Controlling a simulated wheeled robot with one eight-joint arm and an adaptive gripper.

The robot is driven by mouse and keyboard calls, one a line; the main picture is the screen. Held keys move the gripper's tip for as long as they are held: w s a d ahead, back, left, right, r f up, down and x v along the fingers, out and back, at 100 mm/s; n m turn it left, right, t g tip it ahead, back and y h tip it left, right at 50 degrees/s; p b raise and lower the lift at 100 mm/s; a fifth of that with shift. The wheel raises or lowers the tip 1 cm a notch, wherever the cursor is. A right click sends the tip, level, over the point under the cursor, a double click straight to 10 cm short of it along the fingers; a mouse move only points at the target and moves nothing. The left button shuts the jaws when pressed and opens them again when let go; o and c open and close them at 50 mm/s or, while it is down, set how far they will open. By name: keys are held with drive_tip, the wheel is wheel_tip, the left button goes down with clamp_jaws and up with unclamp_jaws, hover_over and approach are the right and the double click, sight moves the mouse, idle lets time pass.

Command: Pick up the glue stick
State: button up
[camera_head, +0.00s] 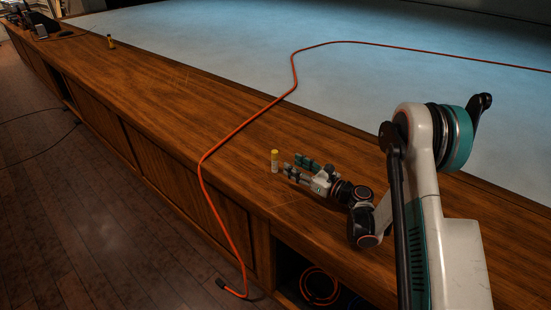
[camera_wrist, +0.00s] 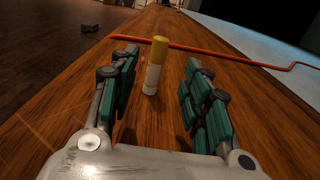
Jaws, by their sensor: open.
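The glue stick (camera_head: 275,161) stands upright on the wooden desk top (camera_head: 160,90). It has a white body and a yellow cap. In the wrist view the glue stick (camera_wrist: 155,66) stands ahead, between the lines of the two fingers and nearer the left one. My gripper (camera_head: 291,166) is low over the desk, just to the right of the glue stick in the head view. In the wrist view my gripper (camera_wrist: 160,78) is open, with its green-padded fingers apart and nothing held. The fingertips look close to the glue stick; I cannot tell if they reach around it.
An orange cable (camera_head: 237,128) crosses the desk beyond the glue stick and hangs over the front edge. A small yellow-topped object (camera_head: 111,42) stands far along the desk. A pale blue surface (camera_head: 230,45) lies behind. The wood around the glue stick is clear.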

sight(277, 158)
drive_tip(key=b+x, duration=0.1)
drive_tip(key=x, duration=0.3)
drive_tip(key=shift+w+a+f, duration=0.15)
drive_tip(key=shift+a+f, duration=0.05)
drive_tip(key=b+x, duration=0.2)
drive_tip(key=x, duration=0.2)
drive_tip(key=shift+w+a+f, duration=0.15)
drive_tip(key=shift+a, duration=0.2)
drive_tip(key=shift+w+a, duration=0.2)
drive_tip(key=shift+c, duration=0.4)
clamp_jaws()
